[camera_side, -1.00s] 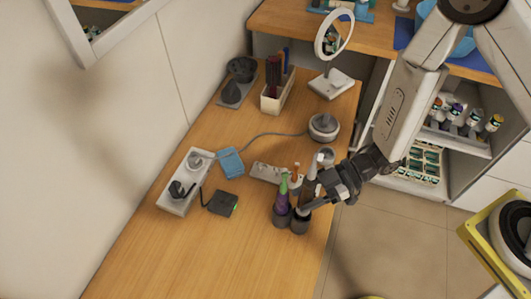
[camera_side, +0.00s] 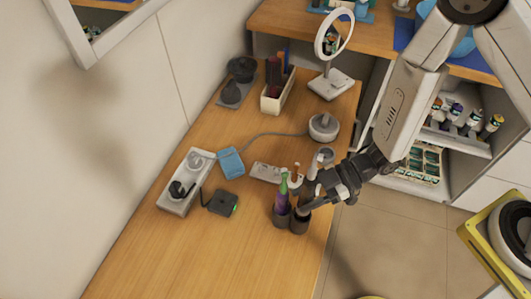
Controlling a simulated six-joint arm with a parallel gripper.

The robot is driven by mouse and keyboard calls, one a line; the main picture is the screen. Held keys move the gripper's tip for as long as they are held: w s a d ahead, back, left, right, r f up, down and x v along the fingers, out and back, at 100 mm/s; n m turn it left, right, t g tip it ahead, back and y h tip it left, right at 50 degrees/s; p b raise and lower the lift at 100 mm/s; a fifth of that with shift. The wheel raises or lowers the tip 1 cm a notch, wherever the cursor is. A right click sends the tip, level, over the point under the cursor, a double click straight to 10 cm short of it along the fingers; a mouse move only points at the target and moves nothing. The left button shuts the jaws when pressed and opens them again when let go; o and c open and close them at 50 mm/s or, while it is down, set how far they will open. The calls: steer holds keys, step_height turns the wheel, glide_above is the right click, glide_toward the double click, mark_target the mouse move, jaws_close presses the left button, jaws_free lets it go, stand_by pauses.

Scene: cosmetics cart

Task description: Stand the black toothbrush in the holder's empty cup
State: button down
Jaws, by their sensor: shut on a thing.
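The holder stands near the right edge of the wooden counter. Its front left dark cup (camera_side: 281,217) holds a green and purple toothbrush (camera_side: 283,190). Its front right dark cup (camera_side: 300,224) is beside it, under my fingertips. My gripper (camera_side: 305,208) reaches in from the right and is shut on the black toothbrush. The dark handle blends with my fingers, and a pale upper part (camera_side: 313,171) shows above them. The toothbrush's lower end is hidden, so I cannot tell how deep it is in the cup. An orange-brown brush (camera_side: 296,170) stands just behind.
A grey-white strip (camera_side: 266,173) lies behind the holder. A black box (camera_side: 223,203), a blue item (camera_side: 230,162) and a white tray (camera_side: 184,190) are to the left. A round device (camera_side: 323,127) and mirror (camera_side: 331,82) stand behind. The front counter is clear.

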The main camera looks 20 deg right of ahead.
steer(key=shift+f, duration=3.2)
stand_by(0.9)
steer(key=shift+c, duration=1)
jaws_free()
steer(key=shift+d, duration=0.1)
steer(key=v, duration=0.7)
steer(key=shift+d+r, duration=0.15)
steer(key=shift+d, duration=0.15)
